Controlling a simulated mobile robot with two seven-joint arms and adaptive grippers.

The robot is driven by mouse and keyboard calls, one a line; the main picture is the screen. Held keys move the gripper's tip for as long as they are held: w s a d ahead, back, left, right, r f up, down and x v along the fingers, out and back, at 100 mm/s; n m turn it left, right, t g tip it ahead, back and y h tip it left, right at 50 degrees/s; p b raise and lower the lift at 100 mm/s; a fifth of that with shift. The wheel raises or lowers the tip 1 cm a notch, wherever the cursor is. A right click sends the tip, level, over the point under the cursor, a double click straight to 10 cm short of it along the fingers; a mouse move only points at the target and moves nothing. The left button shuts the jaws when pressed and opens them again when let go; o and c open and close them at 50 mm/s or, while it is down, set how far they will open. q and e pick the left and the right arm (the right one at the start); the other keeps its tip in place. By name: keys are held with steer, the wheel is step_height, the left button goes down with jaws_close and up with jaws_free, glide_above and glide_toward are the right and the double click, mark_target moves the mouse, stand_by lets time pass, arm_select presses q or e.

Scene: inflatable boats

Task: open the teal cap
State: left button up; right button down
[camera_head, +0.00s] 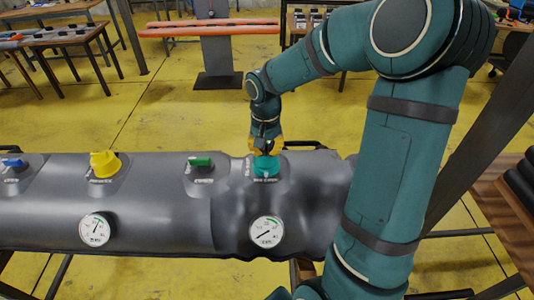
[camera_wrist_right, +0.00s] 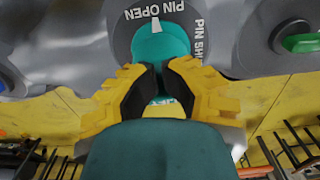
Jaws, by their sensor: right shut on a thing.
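The teal cap (camera_head: 266,166) sits on the grey inflatable tube at the right part of its top. In the right wrist view the teal cap (camera_wrist_right: 160,42) shows in a round grey collar with the words "PIN OPEN" and a white pointer mark. My right gripper (camera_head: 264,148) comes down on the cap from above. In the right wrist view its yellow fingers with black pads (camera_wrist_right: 160,78) are closed in on the cap's near part. The fingers hide some of the cap. My left gripper is not in view.
The grey tube (camera_head: 150,215) also carries a green cap (camera_head: 201,162), a yellow cap (camera_head: 104,163) and a blue cap (camera_head: 12,163). Two round gauges, one left (camera_head: 94,230) and one right (camera_head: 267,232), sit on its front. Tables stand behind on the yellow floor.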

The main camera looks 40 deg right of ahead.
steer(key=shift+w+d+r+p, duration=0.35)
steer(key=shift+w+d, duration=0.1)
steer(key=shift+d, duration=0.1)
steer(key=shift+w+d+r+p, duration=0.25)
steer(key=shift+w+d+p, duration=0.1)
steer(key=shift+w+p, duration=0.1)
steer(key=shift+s, duration=0.1)
steer(key=shift+s+a+r+p, duration=0.3)
steer(key=shift+s+a+r, duration=0.1)
steer(key=shift+r, duration=0.15)
steer(key=s+a+r+p, duration=0.1)
steer(key=s+a+r, duration=0.2)
steer(key=r, duration=0.1)
steer(key=shift+s+p, duration=0.2)
steer(key=shift+p, duration=0.15)
stand_by(0.7)
